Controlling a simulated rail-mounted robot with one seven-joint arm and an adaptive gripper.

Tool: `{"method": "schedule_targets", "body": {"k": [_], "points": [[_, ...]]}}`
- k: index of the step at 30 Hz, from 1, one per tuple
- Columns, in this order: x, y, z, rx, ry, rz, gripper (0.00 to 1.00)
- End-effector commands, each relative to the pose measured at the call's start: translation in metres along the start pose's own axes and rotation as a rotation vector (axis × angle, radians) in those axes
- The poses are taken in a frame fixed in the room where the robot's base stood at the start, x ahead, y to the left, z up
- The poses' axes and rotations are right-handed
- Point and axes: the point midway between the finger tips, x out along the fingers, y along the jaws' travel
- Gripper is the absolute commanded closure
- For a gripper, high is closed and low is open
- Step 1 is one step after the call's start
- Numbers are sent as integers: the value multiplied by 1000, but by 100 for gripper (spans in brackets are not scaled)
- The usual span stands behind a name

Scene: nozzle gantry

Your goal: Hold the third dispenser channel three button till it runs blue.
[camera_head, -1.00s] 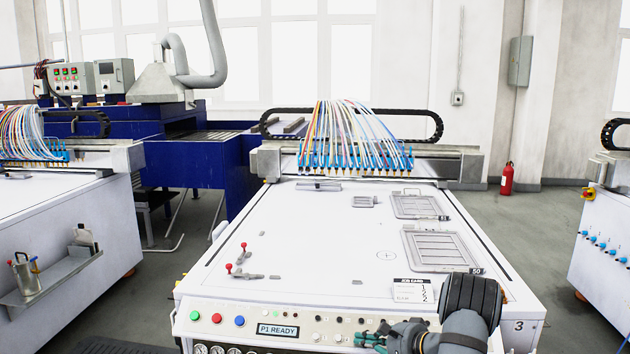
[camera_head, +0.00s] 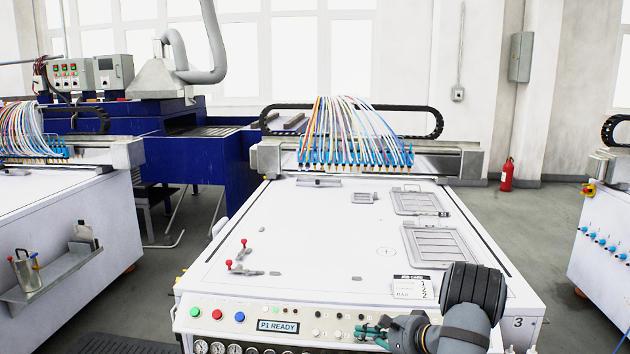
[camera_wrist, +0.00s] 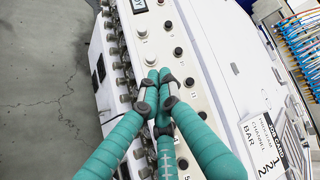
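The white machine (camera_head: 340,230) in front of me carries a "3" at its front right corner. Its front panel (camera_head: 262,312) has a "P1 READY" display (camera_head: 278,326) and a row of small round buttons, some black (camera_head: 338,317). Black buttons (camera_wrist: 178,52) and pale ones (camera_wrist: 142,31) also show in the wrist view. Labels are too small to tell which is channel three. My gripper (camera_head: 360,331) is over the panel's right part. In the wrist view its teal fingers (camera_wrist: 158,77) are together and empty, with tips among the buttons; contact cannot be told. No blue liquid is visible.
Green, red and blue buttons (camera_head: 217,314) sit at the panel's left, with gauges (camera_head: 217,348) below. A job card (camera_head: 412,287) lies on the bed behind my gripper. The nozzle row (camera_head: 355,155) with coloured tubes is at the back. Red-knobbed clamps (camera_head: 240,258) stand at left.

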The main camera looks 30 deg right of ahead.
Motion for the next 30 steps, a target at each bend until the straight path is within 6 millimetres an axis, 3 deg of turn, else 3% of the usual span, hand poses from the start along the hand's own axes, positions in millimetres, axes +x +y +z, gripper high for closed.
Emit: {"method": "schedule_targets", "body": {"k": [13, 24, 30], "points": [[-26, -19, 20, 0, 0, 0, 100], [-26, -19, 20, 0, -1, 1, 100], [-15, -9, 12, 2, -2, 2, 100]]}}
